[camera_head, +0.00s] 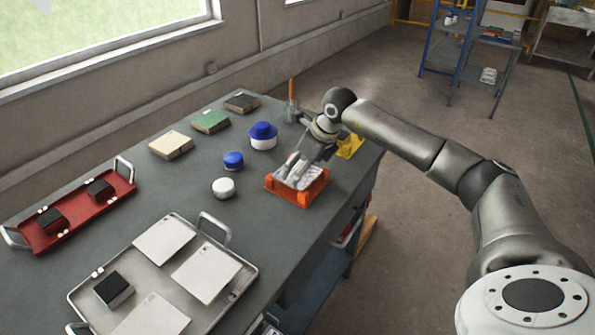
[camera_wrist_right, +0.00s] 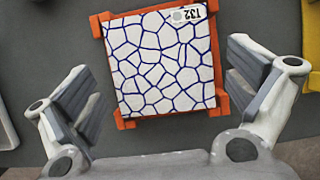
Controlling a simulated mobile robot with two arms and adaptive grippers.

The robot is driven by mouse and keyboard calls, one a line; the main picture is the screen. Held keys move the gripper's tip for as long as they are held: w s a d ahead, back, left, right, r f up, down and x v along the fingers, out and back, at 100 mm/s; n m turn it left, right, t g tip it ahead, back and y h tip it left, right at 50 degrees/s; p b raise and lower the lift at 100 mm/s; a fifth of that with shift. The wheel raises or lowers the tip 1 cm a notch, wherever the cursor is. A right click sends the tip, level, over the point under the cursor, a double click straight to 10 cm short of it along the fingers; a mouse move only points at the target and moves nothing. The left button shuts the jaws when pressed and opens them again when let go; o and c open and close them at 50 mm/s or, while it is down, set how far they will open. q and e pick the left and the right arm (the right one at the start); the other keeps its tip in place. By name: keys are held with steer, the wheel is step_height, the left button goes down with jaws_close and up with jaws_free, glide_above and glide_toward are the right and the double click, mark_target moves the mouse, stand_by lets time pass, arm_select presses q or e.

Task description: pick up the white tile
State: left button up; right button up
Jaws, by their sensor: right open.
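The holder's rim and corners also show in the right wrist view (camera_wrist_right: 218,60). My right gripper (camera_head: 290,172) is directly above the holder, fingers pointing down, and partly hides the tile in the head view. In the right wrist view its open fingers (camera_wrist_right: 163,80) are on either side of the tile, with nothing between them in contact. Several plain white tiles (camera_head: 206,272) lie in a metal tray (camera_head: 252,268). My left gripper is not in view.
A red tray (camera_head: 75,222) with black blocks is at the left. Blue-lidded jars (camera_head: 263,136), a white round container (camera_head: 223,188) and stacks of beige, green and dark tiles (camera_head: 210,122) stand behind. A yellow object (camera_head: 350,147) is right of the holder.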

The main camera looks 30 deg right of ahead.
steer(key=shift+f, duration=0.25)
steer(key=c, duration=0.9)
steer(key=shift+w+r, duration=0.1)
steer(key=shift+r, duration=0.1)
